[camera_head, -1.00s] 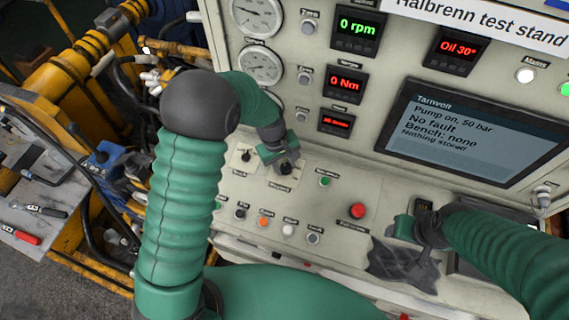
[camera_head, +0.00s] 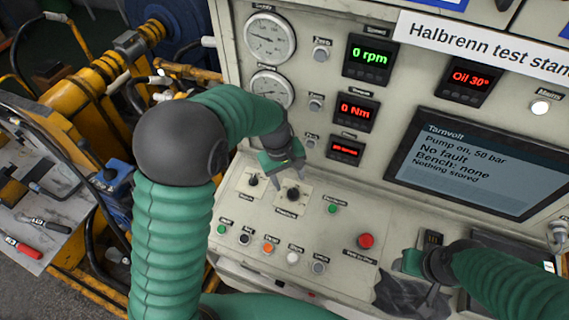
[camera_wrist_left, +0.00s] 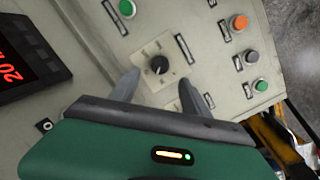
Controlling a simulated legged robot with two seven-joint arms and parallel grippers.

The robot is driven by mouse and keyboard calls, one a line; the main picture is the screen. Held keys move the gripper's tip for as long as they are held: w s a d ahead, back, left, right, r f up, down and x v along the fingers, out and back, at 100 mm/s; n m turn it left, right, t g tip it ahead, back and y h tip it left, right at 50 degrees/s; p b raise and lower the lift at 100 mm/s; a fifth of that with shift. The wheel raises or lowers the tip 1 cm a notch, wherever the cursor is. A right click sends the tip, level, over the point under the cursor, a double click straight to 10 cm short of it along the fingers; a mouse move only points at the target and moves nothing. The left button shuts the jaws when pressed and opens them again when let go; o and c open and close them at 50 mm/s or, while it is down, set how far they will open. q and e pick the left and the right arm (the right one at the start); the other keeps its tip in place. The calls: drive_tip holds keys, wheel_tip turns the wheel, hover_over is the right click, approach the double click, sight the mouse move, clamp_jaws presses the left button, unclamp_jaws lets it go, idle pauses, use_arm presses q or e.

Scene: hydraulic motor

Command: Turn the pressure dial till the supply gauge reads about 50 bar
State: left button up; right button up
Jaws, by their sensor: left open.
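The pressure dial (camera_head: 293,192), a dark knob on a pale square plate, sits on the sloped panel. My left gripper (camera_head: 287,174) is open and empty just above it, not touching it. In the left wrist view the dial (camera_wrist_left: 159,65) shows beyond and between the two spread fingertips (camera_wrist_left: 158,88). The supply gauge (camera_head: 270,38) is the upper round white gauge at the top left of the stand; its needle is too small to read surely. The screen (camera_head: 470,165) reads "Pump on, 50 bar". My right gripper (camera_head: 414,262) is low at the right, its fingers unclear.
A second gauge (camera_head: 271,90) sits below the first. Another small knob (camera_head: 253,180) is left of the dial. A red button (camera_head: 366,241) and a row of coloured buttons (camera_head: 268,247) lie nearer me. A tool bench (camera_head: 45,205) stands left.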

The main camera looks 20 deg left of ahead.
use_arm(q)
wheel_tip(320, 180, up, 9)
drive_tip(key=a, duration=0.1)
drive_tip(key=shift+s+a+r+b, duration=0.15)
drive_tip(key=shift+s+a+b, duration=0.05)
drive_tip(key=shift+s+b, duration=0.2)
use_arm(e)
drive_tip(key=shift+f, duration=0.6)
